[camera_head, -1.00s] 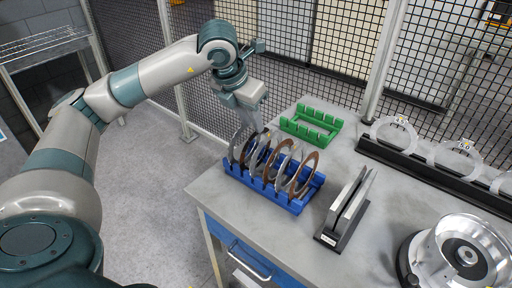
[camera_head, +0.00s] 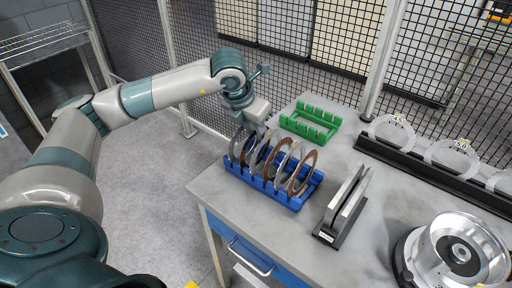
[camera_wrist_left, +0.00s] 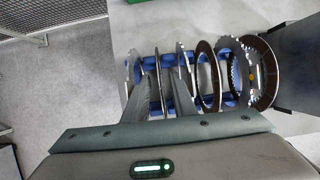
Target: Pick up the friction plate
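Brown friction plates, one at the right end (camera_head: 309,161), stand upright among grey steel plates in the blue rack (camera_head: 296,203). My left gripper (camera_head: 262,130) points down over the left part of this row. In the left wrist view its two fingers (camera_wrist_left: 163,98) are apart, with the edge of a brown friction plate (camera_wrist_left: 158,72) in the gap between them. I see no clear contact with that plate. A grey steel plate (camera_wrist_left: 131,73) stands to the left of it and another (camera_wrist_left: 184,62) to the right. My right gripper is not in view.
An empty green rack (camera_head: 312,124) stands behind the blue rack. A black holder with upright plates (camera_head: 343,207) is to the right, beside a round metal housing (camera_head: 462,254). Clear rings stand on a black rail (camera_head: 430,168) at the back. A mesh fence borders the table.

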